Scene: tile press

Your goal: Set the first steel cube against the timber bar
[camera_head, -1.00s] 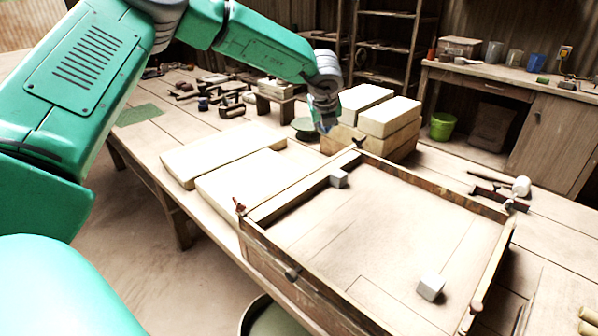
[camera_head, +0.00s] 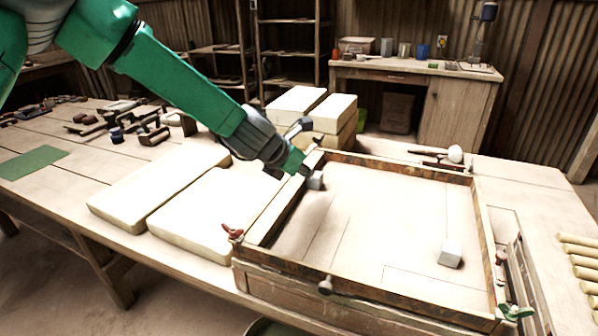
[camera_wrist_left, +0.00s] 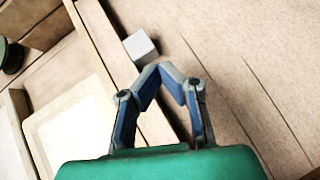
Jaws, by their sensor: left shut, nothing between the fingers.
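A small grey steel cube (camera_head: 316,181) lies on the press bed near its far left corner, beside the pale timber bar (camera_head: 274,208) along the left side. In the left wrist view the cube (camera_wrist_left: 140,46) is just beyond my fingertips, close to the bar (camera_wrist_left: 108,40); I cannot tell whether they touch. A second steel cube (camera_head: 450,253) sits at the right of the bed. My left gripper (camera_head: 304,170) reaches over the bar to the first cube. Its blue-grey fingers (camera_wrist_left: 172,72) are shut and empty, partly hidden in the head view. My right gripper is out of view.
The frame's raised rim (camera_head: 400,165) surrounds the bed, with clamps at its corners. Pale slabs (camera_head: 205,210) lie left of it, and stacked blocks (camera_head: 318,110) stand behind. Tools clutter the far left bench. The middle of the bed is clear.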

